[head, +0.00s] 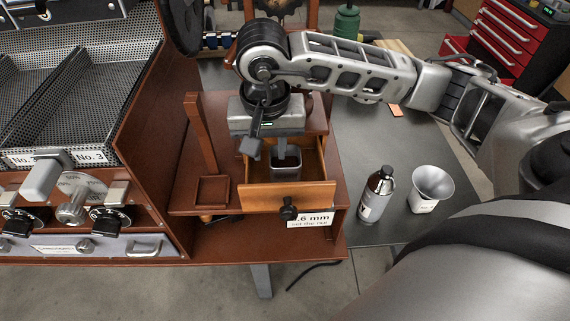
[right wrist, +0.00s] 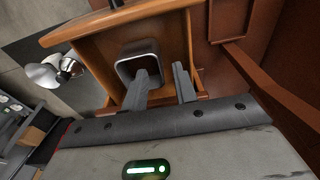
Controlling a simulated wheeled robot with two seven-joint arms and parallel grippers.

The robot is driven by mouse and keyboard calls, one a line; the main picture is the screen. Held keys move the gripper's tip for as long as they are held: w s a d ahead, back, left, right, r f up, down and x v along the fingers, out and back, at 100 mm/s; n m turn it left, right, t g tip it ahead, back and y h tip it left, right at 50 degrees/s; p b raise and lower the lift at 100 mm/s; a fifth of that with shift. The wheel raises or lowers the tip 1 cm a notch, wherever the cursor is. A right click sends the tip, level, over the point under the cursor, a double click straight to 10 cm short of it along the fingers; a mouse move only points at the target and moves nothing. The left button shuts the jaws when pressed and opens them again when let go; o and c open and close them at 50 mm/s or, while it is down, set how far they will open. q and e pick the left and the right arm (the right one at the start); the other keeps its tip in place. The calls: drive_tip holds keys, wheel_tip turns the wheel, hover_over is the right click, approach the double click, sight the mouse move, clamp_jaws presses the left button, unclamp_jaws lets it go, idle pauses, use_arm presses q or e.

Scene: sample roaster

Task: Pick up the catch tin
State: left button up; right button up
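The catch tin (head: 287,171) is a small grey, square, open-topped tin inside the pulled-out wooden drawer (head: 292,196). It also shows in the right wrist view (right wrist: 124,66), partly covered by a finger. My right gripper (head: 267,148) points down over the drawer, just above the tin. Its two fingers are apart with nothing seen held between them. In the right wrist view (right wrist: 163,85) one finger overlaps the tin's opening and the other lies to the right of the tin. I cannot tell if either finger touches it. My left gripper is not in view.
A wooden post (head: 200,137) stands left of the drawer, with a small square wooden tray (head: 212,190) at its foot. A labelled bottle (head: 375,196) and a flared metal cup (head: 432,186) stand on the dark table to the right. The perforated roaster trays are at the left.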

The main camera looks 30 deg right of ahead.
sight(285, 165)
drive_tip(key=f, duration=0.2)
drive_tip(key=f+p, duration=0.1)
drive_tip(key=shift+w+d+f, duration=0.25)
drive_tip(key=shift+w+f, duration=0.2)
drive_tip(key=shift+f, duration=0.5)
clamp_jaws()
